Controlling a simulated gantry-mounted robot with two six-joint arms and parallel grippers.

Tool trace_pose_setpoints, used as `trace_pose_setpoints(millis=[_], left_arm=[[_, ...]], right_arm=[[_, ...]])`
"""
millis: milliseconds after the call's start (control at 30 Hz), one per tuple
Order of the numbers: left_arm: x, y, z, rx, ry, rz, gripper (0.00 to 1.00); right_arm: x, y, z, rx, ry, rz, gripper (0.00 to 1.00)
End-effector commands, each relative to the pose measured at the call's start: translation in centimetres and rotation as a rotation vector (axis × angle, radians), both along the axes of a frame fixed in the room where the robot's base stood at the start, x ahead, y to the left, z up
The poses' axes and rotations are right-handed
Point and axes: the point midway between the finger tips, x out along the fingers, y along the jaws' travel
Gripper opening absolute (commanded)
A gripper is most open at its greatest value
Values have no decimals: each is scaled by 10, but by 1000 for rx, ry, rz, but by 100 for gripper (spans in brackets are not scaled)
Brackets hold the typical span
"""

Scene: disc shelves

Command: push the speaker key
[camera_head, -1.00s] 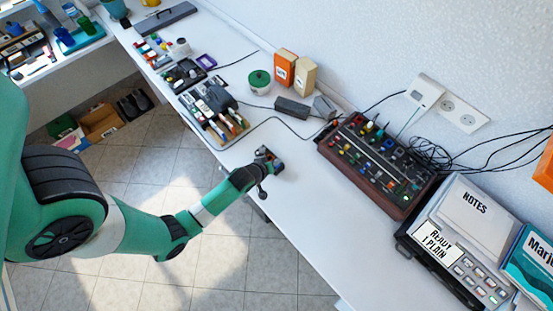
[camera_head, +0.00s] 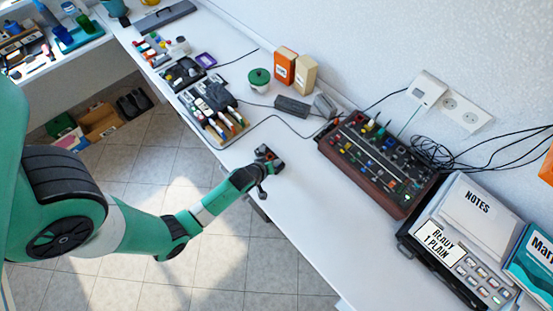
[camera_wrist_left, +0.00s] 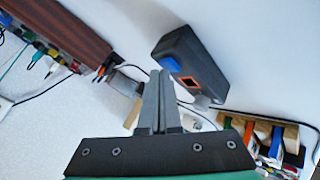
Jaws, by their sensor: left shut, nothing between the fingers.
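My left gripper (camera_head: 262,168) reaches over the front edge of the white desk. In the left wrist view its two grey fingers (camera_wrist_left: 156,76) are shut together with nothing between them. Close beyond the fingertips, to their right there, is a dark box (camera_wrist_left: 205,62) with a blue key (camera_wrist_left: 173,64) and an orange-framed square (camera_wrist_left: 188,83). I cannot tell whether the fingertips touch it. No speaker label is readable. A machine (camera_head: 470,272) at the right of the head view has several keys and a display reading "READY 1 PLAIN". My right gripper is out of view.
A mixer-like panel (camera_head: 376,160) with many knobs stands right of the gripper. A pen tray (camera_head: 213,122) lies to its left. A dark block (camera_head: 293,106) and a thin cable lie behind. The desk between gripper and machine is clear.

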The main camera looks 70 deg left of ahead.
Motion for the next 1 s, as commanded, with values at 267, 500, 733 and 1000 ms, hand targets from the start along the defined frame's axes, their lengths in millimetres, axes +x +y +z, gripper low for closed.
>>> trace_pose_setpoints(millis=[267,500,733,1000], left_arm=[[0,0,5,0,0,0,0],[0,0,15,0,0,0,0],[0,0,14,0,0,0,0],[0,0,42,0,0,0,0]], right_arm=[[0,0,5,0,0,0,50],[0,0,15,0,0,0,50],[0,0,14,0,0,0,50],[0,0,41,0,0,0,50]])
